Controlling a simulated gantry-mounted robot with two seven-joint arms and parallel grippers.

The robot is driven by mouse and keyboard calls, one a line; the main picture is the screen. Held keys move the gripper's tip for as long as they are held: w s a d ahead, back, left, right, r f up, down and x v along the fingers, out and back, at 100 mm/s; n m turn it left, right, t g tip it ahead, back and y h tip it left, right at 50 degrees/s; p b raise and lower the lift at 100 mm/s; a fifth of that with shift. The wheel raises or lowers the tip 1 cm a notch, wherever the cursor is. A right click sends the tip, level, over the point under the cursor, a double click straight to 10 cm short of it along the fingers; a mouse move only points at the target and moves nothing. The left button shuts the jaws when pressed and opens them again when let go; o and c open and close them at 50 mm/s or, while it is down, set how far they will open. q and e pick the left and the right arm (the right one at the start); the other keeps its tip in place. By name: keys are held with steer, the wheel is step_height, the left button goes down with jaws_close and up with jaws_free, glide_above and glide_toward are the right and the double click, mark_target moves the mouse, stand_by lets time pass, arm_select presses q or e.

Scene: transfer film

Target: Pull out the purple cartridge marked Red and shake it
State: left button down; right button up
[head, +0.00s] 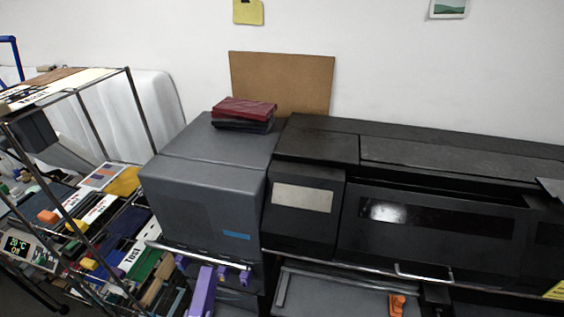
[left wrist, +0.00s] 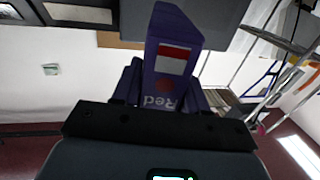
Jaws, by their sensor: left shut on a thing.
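The purple cartridge (head: 203,292) stands out from below the front of the grey printer housing and runs down to the bottom edge of the head view. In the left wrist view the purple cartridge (left wrist: 177,60) shows the word Red, upside down, with a red dot and a red-and-white label. My left gripper (left wrist: 165,110) is shut on it; dark parts of the gripper hide its near end. I cannot tell whether its far end is still in its slot. Other purple cartridge ends (head: 245,277) sit beside it below the housing. My right gripper is not in view.
The grey housing (head: 205,195) joins a long black printer (head: 430,215) on the right. A metal rail (head: 195,256) crosses above the cartridges. A crowded wire rack (head: 85,215) stands close on the left. Red and black packs (head: 243,108) lie on top of the housing.

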arm_select(q)
step_height(320, 180, up, 6)
steer(key=shift+s+f, duration=0.1)
step_height(320, 180, down, 5)
steer(key=shift+f, duration=0.15)
step_height(320, 180, up, 6)
steer(key=shift+f, duration=0.1)
step_height(320, 180, down, 6)
steer(key=shift+f, duration=0.25)
steer(key=shift+r, duration=0.2)
stand_by(0.3)
